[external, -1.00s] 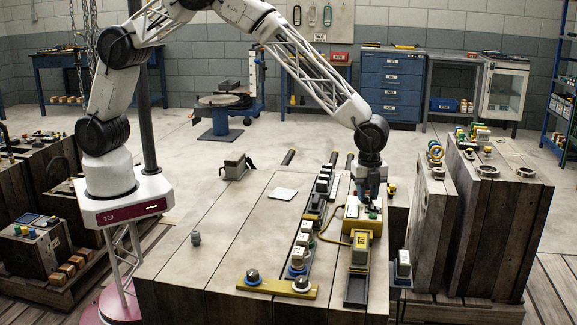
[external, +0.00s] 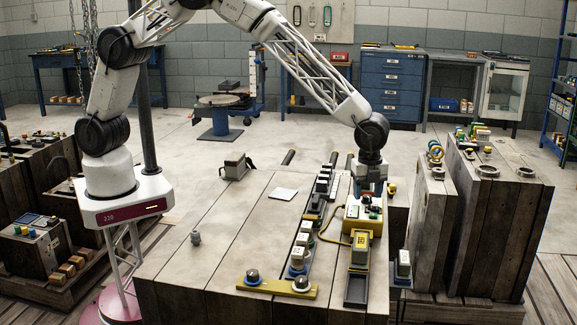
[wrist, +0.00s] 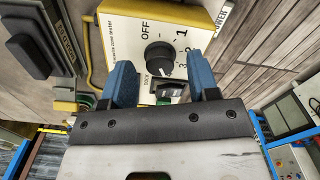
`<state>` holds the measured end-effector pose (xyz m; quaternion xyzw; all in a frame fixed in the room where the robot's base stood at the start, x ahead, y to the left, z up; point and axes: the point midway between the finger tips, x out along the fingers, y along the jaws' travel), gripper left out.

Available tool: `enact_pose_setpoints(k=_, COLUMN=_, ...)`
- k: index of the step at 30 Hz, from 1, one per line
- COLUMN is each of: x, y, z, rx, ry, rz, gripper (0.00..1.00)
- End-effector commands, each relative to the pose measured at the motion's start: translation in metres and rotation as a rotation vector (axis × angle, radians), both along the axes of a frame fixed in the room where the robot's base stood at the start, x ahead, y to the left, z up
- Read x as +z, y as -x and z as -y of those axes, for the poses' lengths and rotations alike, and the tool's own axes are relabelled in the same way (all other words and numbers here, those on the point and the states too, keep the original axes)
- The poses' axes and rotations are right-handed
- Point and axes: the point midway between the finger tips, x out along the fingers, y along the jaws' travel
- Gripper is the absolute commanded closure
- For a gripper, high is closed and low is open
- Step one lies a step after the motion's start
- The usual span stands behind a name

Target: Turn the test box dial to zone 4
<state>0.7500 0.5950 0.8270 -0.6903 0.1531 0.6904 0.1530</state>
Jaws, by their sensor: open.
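The test box (external: 377,225) is yellow with a pale face and stands on the right part of the wooden block top. In the wrist view its face (wrist: 118,22) shows OFF, 1, 2 and 3 around a black dial (wrist: 157,53). A pale mark on the dial seems to point to the lower right, past 3; the label there is not readable. My gripper (external: 370,187) hangs over the far end of the box.
A dark switch or lever (wrist: 170,90) sits just below the dial, near the fingers. A yellow cable (external: 330,239) runs left of the box. A row of devices (external: 303,238) lies to the left. The block top (external: 235,225) further left is mostly clear.

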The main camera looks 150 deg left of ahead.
Motion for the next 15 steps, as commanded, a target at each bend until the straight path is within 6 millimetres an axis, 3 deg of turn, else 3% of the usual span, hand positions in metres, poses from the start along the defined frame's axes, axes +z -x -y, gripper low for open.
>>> enact_pose_setpoints(k=15, x=0.059, y=0.0, z=0.0, rx=0.0, ry=0.0, rz=0.001, gripper=0.45)
